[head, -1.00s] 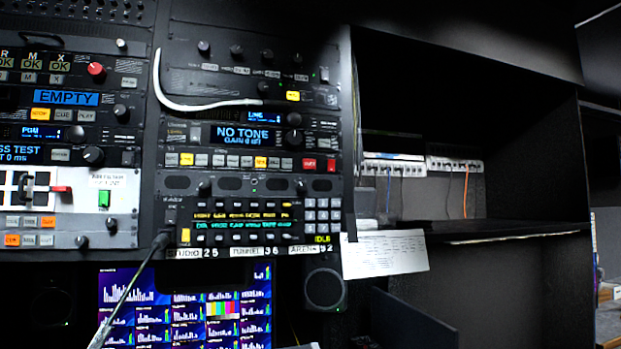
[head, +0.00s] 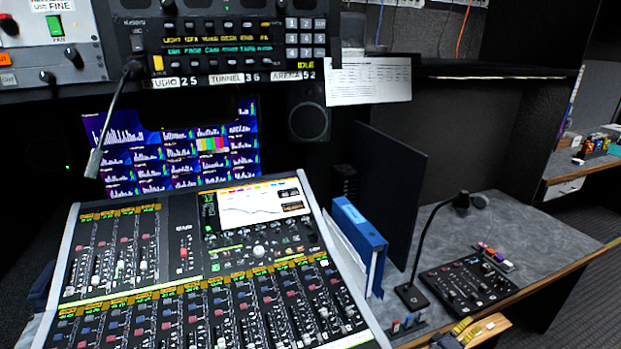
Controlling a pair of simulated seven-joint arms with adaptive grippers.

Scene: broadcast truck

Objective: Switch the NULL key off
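I can read no NULL label in the head view, so I cannot tell which key it is. Keys show on the intercom panel (head: 225,45) at the top, on the large mixing console (head: 185,245) at lower left, and on a small black control box (head: 468,287) on the right desk. The upper rack panels are mostly out of the picture. I make out neither my left nor my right gripper, and nothing is seen touching any key.
A gooseneck microphone (head: 97,163) hangs before the monitor (head: 180,150). A blue binder (head: 358,240) stands right of the console. A desk microphone (head: 412,296) rises beside the control box.

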